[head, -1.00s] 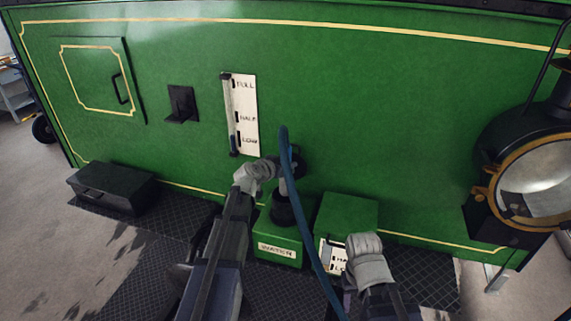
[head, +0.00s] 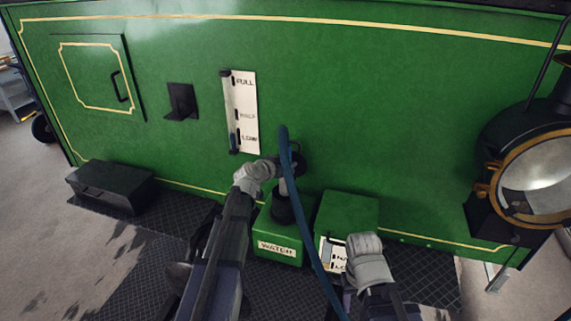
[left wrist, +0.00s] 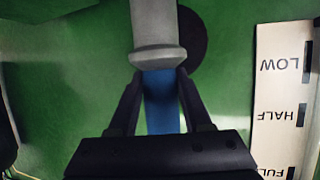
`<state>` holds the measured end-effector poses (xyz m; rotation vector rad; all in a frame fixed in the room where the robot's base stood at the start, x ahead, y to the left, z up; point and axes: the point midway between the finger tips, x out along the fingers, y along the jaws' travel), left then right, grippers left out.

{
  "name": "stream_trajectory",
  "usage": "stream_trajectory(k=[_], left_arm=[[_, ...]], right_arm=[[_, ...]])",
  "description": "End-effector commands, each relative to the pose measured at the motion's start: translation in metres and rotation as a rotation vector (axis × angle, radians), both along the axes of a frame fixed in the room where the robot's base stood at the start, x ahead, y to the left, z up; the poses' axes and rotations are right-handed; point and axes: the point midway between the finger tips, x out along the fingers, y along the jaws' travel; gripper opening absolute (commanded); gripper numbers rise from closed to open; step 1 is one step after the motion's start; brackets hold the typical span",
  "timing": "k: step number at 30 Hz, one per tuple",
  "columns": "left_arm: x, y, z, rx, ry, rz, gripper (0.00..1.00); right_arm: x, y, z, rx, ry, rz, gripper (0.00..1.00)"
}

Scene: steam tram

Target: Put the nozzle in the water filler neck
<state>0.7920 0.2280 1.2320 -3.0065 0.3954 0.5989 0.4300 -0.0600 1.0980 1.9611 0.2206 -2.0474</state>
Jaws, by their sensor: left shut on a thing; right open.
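The pale grey nozzle (head: 283,187) is at the end of a blue hose (head: 297,215). It points down at the black water filler neck (head: 282,210) on the green box marked WATER (head: 278,249). The head view does not show clearly whether its tip is inside the neck or just above it. My left gripper (head: 294,162) is shut on the nozzle's hose end. In the left wrist view the fingers (left wrist: 159,88) close just behind the nozzle's collar (left wrist: 158,57). My right gripper (head: 343,280) is open, low before the right-hand green box, and mostly hidden by its wrist.
A second green box (head: 348,212) with a white label stands right of the WATER box. A level gauge (head: 240,112) is on the green tank wall (head: 400,120). A black step box (head: 110,186) is at left, a large lamp (head: 535,178) at right. The hose hangs between my arms.

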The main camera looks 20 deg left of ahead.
Motion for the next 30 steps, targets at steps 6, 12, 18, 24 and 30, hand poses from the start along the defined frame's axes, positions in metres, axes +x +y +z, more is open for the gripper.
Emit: stream_trajectory(k=[6, 12, 18, 24, 30], left_arm=[[0.0, 0.0, -0.007, -0.001, -0.001, 0.001, 0.0], [0.0, 0.0, -0.012, -0.001, -0.001, 0.001, 0.0], [0.0, 0.0, -0.018, -0.001, -0.001, 0.001, 0.0], [0.0, 0.0, -0.023, -0.001, -0.001, 0.001, 0.0], [0.0, 0.0, -0.028, -0.001, -0.001, 0.001, 0.0]], right_arm=[[0.0, 0.0, -0.007, 0.0, 0.0, 0.002, 0.5], [0.0, 0.0, -0.013, -0.001, 0.0, 0.003, 0.5], [0.0, 0.0, -0.018, -0.001, 0.0, 0.004, 0.5], [0.0, 0.0, -0.023, -0.001, 0.0, 0.005, 0.5], [0.0, 0.0, -0.029, -0.001, 0.0, 0.007, 0.5]])
